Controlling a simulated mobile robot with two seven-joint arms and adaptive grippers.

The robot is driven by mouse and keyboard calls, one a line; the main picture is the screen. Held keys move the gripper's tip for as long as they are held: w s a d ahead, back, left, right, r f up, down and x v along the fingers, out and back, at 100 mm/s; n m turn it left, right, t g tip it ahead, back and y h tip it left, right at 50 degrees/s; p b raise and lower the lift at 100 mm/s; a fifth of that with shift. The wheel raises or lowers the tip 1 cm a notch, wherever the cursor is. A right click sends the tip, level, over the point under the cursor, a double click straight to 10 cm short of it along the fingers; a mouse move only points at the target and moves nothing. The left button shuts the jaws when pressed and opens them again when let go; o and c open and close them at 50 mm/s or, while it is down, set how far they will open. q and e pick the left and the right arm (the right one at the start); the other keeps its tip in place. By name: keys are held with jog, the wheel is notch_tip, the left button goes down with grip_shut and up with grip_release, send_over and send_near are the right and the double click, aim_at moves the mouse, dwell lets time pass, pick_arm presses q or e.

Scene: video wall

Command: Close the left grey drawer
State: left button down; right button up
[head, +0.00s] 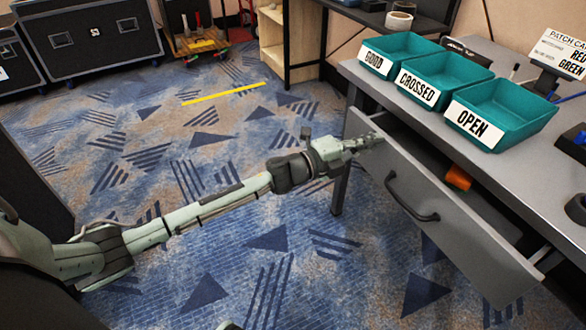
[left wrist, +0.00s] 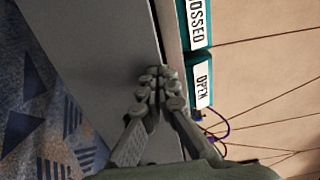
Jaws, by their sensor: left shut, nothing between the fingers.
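The grey drawer (head: 450,222) under the grey desk stands open, with a gap between its front panel and the desk edge. Its dark bar handle (head: 410,200) faces the carpet. My left gripper (head: 376,139) is shut and empty at the drawer front's upper left corner; I cannot tell whether it touches. In the left wrist view the shut fingertips (left wrist: 160,78) overlap the top edge of the grey front panel (left wrist: 105,45). An orange object (head: 458,178) lies inside the drawer. My right gripper is not in view.
Teal bins labelled GOOD (head: 398,48), CROSSED (head: 440,80) and OPEN (head: 510,112) stand on the desk (head: 405,100) above the drawer. Black cases (head: 85,38) stand at the back left. The carpet (head: 190,150) before the drawer is clear.

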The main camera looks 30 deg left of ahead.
aim_at(387, 135)
pick_arm(q)
jog(key=x, duration=0.3)
jog(key=shift+w+d, duration=0.45)
jog(key=shift+w, duration=0.2)
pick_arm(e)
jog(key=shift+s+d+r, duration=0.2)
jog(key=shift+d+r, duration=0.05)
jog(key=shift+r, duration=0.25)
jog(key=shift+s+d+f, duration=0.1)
